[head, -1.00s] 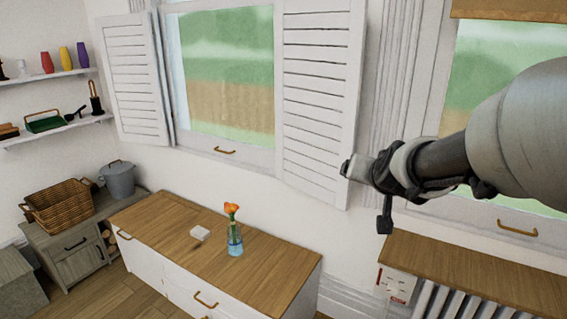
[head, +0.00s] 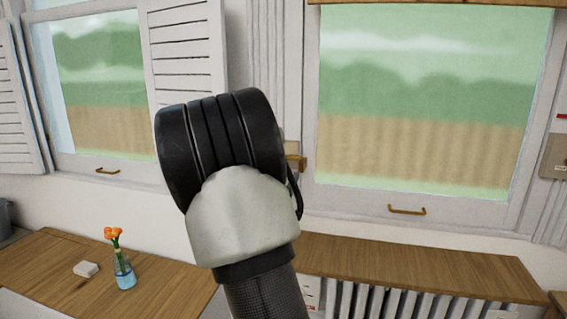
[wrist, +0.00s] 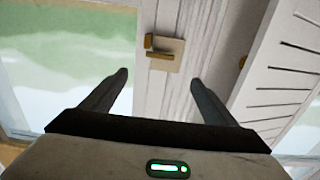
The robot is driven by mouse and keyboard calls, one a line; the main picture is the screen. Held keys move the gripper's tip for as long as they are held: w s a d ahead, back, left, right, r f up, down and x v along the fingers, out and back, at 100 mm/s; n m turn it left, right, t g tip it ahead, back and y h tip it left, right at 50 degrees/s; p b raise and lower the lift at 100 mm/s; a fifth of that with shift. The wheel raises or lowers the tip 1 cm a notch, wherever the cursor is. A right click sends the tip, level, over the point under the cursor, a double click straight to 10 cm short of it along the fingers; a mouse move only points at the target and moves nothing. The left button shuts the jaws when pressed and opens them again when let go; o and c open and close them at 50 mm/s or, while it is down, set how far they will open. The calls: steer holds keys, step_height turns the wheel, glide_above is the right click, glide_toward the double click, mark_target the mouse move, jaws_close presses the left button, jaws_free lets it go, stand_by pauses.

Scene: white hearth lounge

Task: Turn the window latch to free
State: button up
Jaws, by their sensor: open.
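The window latch shows in the wrist view as a small pale plate (wrist: 170,60) with a brass lever (wrist: 156,53), fixed to the white window frame. In the head view a brass bit of the latch (head: 296,162) shows just right of my arm, and the rest is hidden. My gripper (wrist: 159,77) is open and empty in the wrist view. Its two fingers stand apart, one to each side of the latch in the picture, with the latch just beyond the tips. No contact shows. In the head view my own wrist hides the fingers.
A louvred shutter (head: 185,50) stands left of the latch in the head view. The right window (head: 420,110) has a brass pull (head: 407,210). Below are a wooden ledge (head: 420,268) over a radiator and a cabinet with a flower vase (head: 123,272).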

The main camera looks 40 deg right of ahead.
mark_target(290, 157)
steer(key=b+x, duration=0.1)
steer(key=x, duration=1.5)
steer(key=shift+w+d+b, duration=0.2)
steer(key=shift+b, duration=0.15)
steer(key=shift+c, duration=0.4)
steer(key=c, duration=1)
